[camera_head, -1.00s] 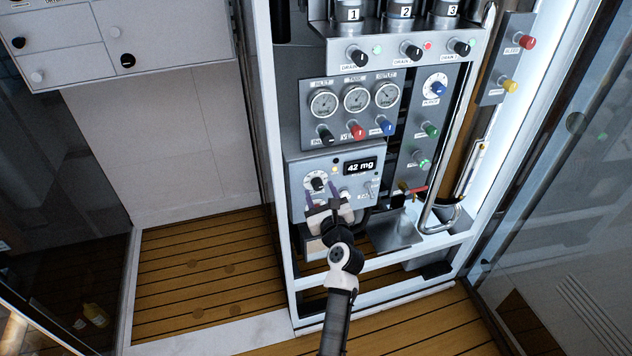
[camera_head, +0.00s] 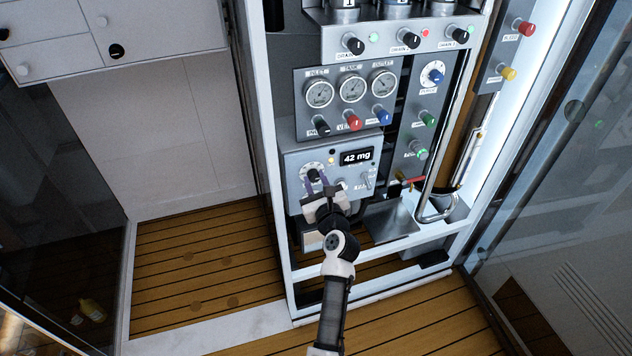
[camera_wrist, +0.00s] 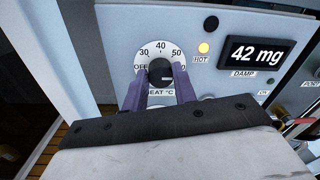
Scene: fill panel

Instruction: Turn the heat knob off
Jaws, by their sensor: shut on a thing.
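The heat knob (camera_wrist: 159,73) is a black knob on a white dial marked OFF, 30, 40, 50, above a label partly hidden by my fingers. Its white pointer mark points to the right, away from OFF. In the head view the dial (camera_head: 311,171) is on the left of the grey lower panel. My gripper (camera_wrist: 160,80) has its two purple fingers on either side of the knob, shut on it. In the head view my gripper (camera_head: 316,184) reaches up to the dial from below. An amber lamp (camera_wrist: 203,48) marked HOT is lit.
A display (camera_head: 356,157) reads "42 mg" right of the dial. A small toggle switch (camera_head: 368,177) is below it. Gauges (camera_head: 352,88) with coloured knobs sit above. A metal tray (camera_head: 392,222) juts out at the lower right.

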